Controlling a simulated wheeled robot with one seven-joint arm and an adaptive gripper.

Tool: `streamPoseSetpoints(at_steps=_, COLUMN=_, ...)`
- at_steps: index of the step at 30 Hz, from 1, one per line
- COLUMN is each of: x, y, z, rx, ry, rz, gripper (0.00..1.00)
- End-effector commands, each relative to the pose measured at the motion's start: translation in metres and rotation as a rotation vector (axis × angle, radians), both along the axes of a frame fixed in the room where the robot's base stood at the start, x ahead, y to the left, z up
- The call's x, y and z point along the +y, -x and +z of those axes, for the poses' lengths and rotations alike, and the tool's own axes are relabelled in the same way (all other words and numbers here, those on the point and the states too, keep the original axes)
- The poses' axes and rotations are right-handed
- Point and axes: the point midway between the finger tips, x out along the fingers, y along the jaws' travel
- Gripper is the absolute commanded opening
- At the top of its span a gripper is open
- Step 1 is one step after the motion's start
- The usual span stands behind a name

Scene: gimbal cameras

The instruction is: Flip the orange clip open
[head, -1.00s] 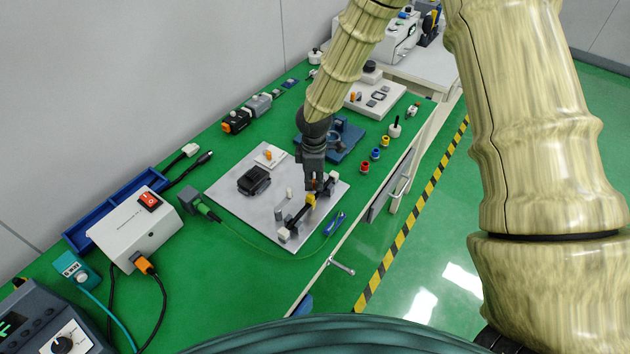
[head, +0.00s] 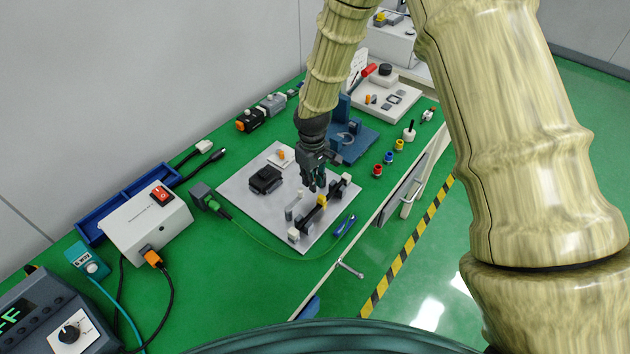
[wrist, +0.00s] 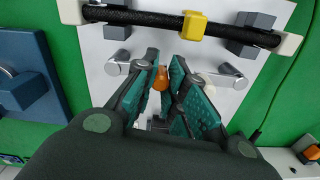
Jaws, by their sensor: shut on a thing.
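The orange clip (wrist: 160,80) shows as a small orange piece between my fingertips in the wrist view. My gripper (wrist: 166,78) is shut on it; the fingers partly cover it, so I cannot tell how far it is flipped. In the head view my gripper (head: 314,187) points down over the light plate (head: 248,190), beside the black cable (head: 315,215), and hides the orange piece. The cable carries a yellow clip (wrist: 193,24), which is apart from my fingers. It also shows in the head view (head: 322,200).
Silver posts (wrist: 118,62) stand either side of my fingers. A blue fixture (head: 352,140) is behind my gripper. Blue pliers (head: 343,225) lie at the plate's right edge.

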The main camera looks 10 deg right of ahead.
Motion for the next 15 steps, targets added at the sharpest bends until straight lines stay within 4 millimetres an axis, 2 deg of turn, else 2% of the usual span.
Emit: streamPoseSetpoints(at_steps=15, x=0.0034, y=-0.0012, z=-0.0007, rx=0.002, ry=-0.001, rz=-0.048, gripper=0.00)
